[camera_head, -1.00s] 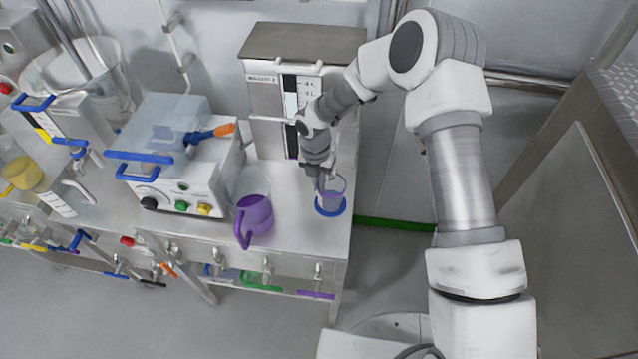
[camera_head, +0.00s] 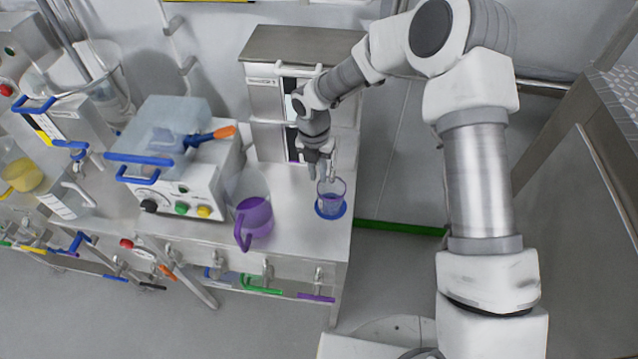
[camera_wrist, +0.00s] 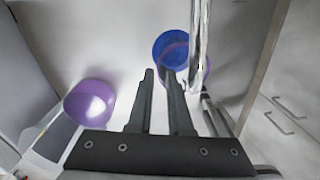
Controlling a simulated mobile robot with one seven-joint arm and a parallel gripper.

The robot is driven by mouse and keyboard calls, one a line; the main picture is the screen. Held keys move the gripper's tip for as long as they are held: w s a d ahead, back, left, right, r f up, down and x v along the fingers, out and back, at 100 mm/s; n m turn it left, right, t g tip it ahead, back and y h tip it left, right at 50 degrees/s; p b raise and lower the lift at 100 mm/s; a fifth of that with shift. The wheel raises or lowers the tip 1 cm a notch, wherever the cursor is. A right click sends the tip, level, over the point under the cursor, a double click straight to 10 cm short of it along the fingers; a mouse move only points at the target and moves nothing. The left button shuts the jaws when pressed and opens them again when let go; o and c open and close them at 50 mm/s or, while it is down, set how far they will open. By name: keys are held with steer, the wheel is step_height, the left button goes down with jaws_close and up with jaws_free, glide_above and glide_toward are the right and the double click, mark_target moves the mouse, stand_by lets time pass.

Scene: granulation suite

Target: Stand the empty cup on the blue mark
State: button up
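The clear cup (camera_head: 332,188), with a purplish tint at its rim, stands upright on the blue mark (camera_head: 331,212) near the right end of the steel bench. In the wrist view, the blue mark (camera_wrist: 172,42) shows through and around the cup (camera_wrist: 177,62). My gripper (camera_head: 320,172) is just above and to the left of the cup's rim. In the wrist view, the fingers of my gripper (camera_wrist: 158,76) are apart with nothing between them. The cup looks clear of both fingers. The fingers and a metal pipe partly cover it in that view.
A purple jug (camera_head: 255,217) stands left of the cup. A steel dispenser cabinet (camera_head: 266,97) is behind, and a curved metal spout (camera_wrist: 198,45) is close beside the cup. A white machine with coloured knobs (camera_head: 185,178) is further left. The bench edge is near on the right.

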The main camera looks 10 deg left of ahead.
steer(key=s+d+r+m+t, duration=0.1)
steer(key=s+d+r+m, duration=0.1)
steer(key=d+r+m, duration=0.45)
steer(key=s+d+r+m+t+h, duration=0.15)
steer(key=d+r+m, duration=0.25)
steer(key=r, duration=0.6)
steer(key=s+d+r+m+y, duration=0.1)
steer(key=s+d+r+m, duration=0.1)
steer(key=d+r+m, duration=0.5)
steer(key=s+d+r+m+t, duration=0.1)
steer(key=s+d+r+m, duration=0.1)
steer(key=s+m, duration=0.3)
steer(key=s+d+r+m+t, duration=0.1)
steer(key=s+d+r+m, duration=0.2)
steer(key=s+m, duration=0.3)
steer(key=s+d+r+m+t+y, duration=0.1)
steer(key=s+d+r+m, duration=0.2)
steer(key=s+m, duration=0.3)
steer(key=shift+r, duration=0.25)
steer(key=shift+a, duration=0.2)
